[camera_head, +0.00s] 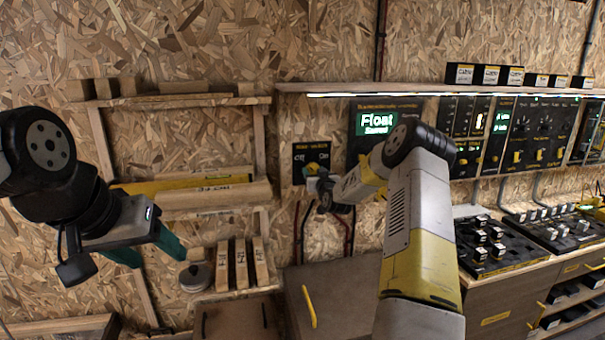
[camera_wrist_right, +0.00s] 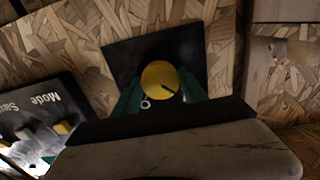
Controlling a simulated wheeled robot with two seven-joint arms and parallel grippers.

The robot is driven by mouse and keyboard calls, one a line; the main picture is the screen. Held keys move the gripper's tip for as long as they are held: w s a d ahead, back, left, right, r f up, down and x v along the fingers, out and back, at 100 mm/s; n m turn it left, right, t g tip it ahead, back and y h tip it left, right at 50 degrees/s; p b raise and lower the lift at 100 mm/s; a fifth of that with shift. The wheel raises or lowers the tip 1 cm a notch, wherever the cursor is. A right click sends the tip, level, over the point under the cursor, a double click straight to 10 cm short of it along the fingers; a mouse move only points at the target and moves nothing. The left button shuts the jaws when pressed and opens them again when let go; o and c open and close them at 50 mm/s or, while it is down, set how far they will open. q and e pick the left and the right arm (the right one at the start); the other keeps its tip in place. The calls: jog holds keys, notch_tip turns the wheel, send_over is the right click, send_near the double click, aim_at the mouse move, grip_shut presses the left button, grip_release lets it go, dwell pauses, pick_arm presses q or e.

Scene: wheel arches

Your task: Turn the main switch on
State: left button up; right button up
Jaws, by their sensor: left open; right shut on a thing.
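The main switch is a black panel (camera_head: 311,155) on the chipboard wall, marked "Off" on the left and "On" on the right. Its round yellow knob (camera_wrist_right: 160,76) shows in the right wrist view, with a short dark mark near its middle. My right gripper (camera_head: 315,175) is at the panel, its green fingers on either side of the knob and shut on it. In the head view the gripper and arm hide part of the panel and most of the knob. My left gripper (camera_head: 147,250) is open and empty, at lower left, well away from the switch.
A lit display (camera_head: 377,123) reading "Float" hangs right of the switch. A wooden shelf (camera_head: 190,194) is to its left, with a cabinet (camera_head: 335,285) below. Control panels (camera_head: 540,135) line the wall at right, above button desks (camera_head: 485,245).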

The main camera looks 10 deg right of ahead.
jog(key=m, duration=0.4)
jog(key=shift+m, duration=0.4)
jog(key=m, duration=0.4)
jog(key=shift+m, duration=0.3)
jog(key=m, duration=0.4)
jog(key=shift+d, duration=0.1)
jog(key=shift+m, duration=2.3)
jog(key=shift+f, duration=0.1)
jog(key=o, duration=1.4)
jog(key=shift+c, duration=0.2)
jog(key=shift+s, duration=0.15)
